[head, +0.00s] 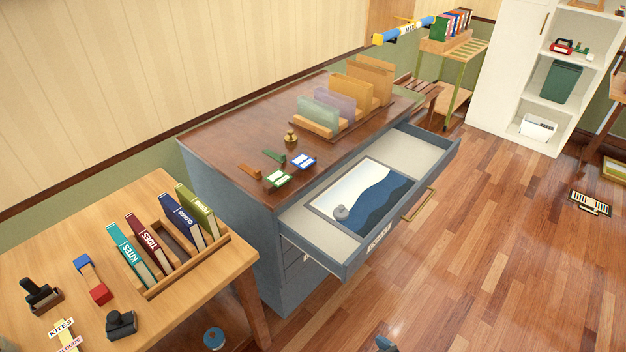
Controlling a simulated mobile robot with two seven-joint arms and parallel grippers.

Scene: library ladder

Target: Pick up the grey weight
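The grey weight (341,212) is a small, rounded grey piece. It sits in the open drawer (433,158) of the blue-grey cabinet, on the near left part of a flat white-and-blue sheet (372,190). Nothing covers the weight from above. Neither of my grippers can be made out in the head view; only small blue-grey pieces show at the bottom edge, and I cannot tell what they are.
The cabinet top (225,140) holds a rack of upright folders (335,105), a brass piece (291,137) and small green and blue items. A wooden table (60,235) with books and stamps stands at the left. The floor (480,260) right of the drawer is mostly clear.

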